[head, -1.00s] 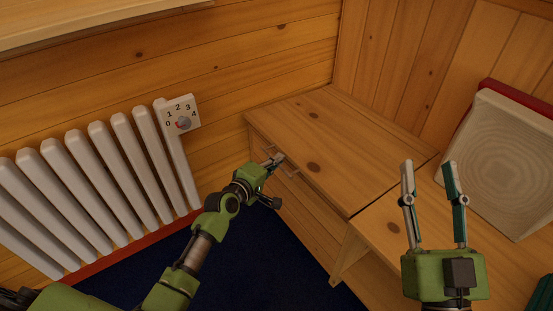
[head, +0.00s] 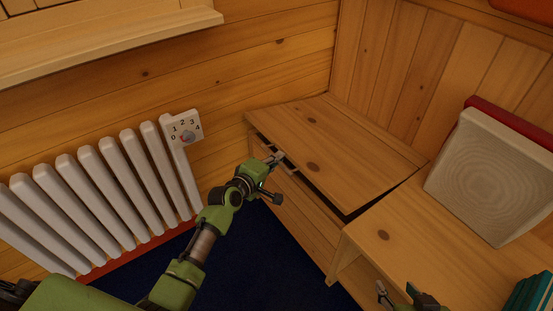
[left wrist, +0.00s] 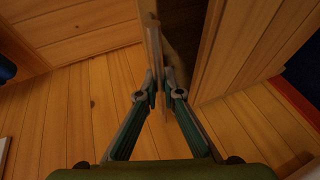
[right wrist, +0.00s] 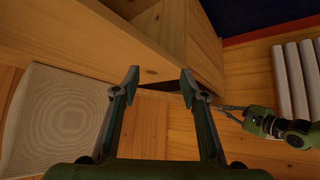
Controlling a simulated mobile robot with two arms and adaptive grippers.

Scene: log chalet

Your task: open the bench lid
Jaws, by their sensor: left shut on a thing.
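The bench lid (head: 325,140) is a light wooden board in the corner. It is raised a little, with a narrow dark gap under its front and right edges. My left gripper (head: 275,160) is at the lid's front edge, near a small metal handle (head: 287,166). In the left wrist view, the left gripper (left wrist: 159,82) is shut on the lid's thin front edge, with the dark gap beside it; whether the handle is also between the fingers is unclear. My right gripper (head: 396,291) is partly cut off at the bottom. In the right wrist view, the right gripper (right wrist: 160,80) is open and empty.
A white radiator (head: 110,185) with a dial stands along the left wall. A pale square cushion (head: 490,175) leans against the right wall on the adjoining wooden bench top (head: 420,235). Teal items (head: 530,290) sit at lower right. Dark blue floor (head: 265,255) lies in front.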

